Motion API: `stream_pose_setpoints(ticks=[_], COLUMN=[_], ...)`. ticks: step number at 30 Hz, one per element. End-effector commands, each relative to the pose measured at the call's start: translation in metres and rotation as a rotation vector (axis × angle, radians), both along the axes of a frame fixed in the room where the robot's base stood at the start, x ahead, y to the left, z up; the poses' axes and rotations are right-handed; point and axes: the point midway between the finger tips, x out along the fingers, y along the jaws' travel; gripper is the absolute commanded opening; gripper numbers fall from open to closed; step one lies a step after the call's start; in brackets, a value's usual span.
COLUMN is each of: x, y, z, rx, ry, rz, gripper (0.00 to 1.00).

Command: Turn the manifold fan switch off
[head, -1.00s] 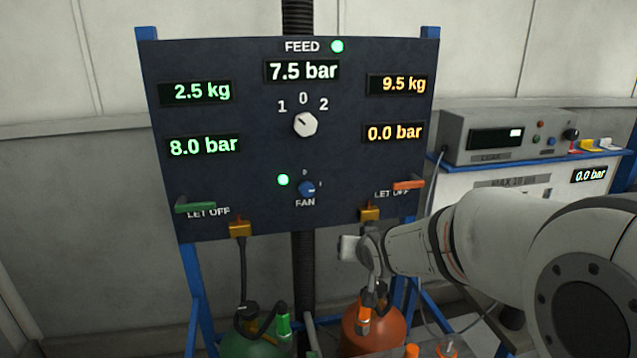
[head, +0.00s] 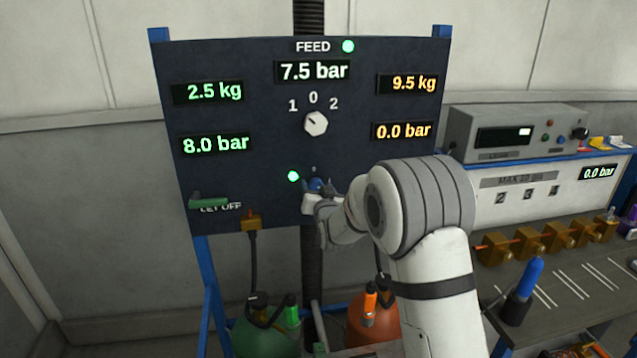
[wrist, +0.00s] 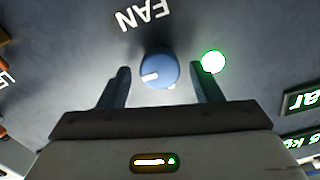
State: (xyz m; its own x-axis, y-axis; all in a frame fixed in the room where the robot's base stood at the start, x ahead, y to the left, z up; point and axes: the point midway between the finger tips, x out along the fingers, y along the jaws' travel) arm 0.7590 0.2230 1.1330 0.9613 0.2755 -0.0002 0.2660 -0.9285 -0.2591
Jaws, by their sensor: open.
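The FAN label (wrist: 145,15) is readable in the wrist view only.
The white feed knob (head: 316,124) is above on the dark panel (head: 255,130), its pointer toward 1. A green let-off handle (head: 208,200) sticks out at lower left. My arm covers the panel's lower right. Green (head: 265,338) and orange (head: 364,325) cylinders stand below.

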Motion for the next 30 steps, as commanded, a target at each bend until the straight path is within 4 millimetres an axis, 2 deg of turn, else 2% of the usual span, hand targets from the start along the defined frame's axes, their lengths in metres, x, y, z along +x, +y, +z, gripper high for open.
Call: stream_pose_setpoints(ticks=[6, 14, 30], x=[0.0146, 0.0153, 0.0149], y=[0.004, 0.0045, 0.0047], z=[0.0007, 0.0, 0.0], rx=[0.0, -0.001, -0.001], ry=[0.0, 0.0, 0.0], rz=[0.0, 0.0, 0.0], gripper=[0.59, 0.58, 0.14])
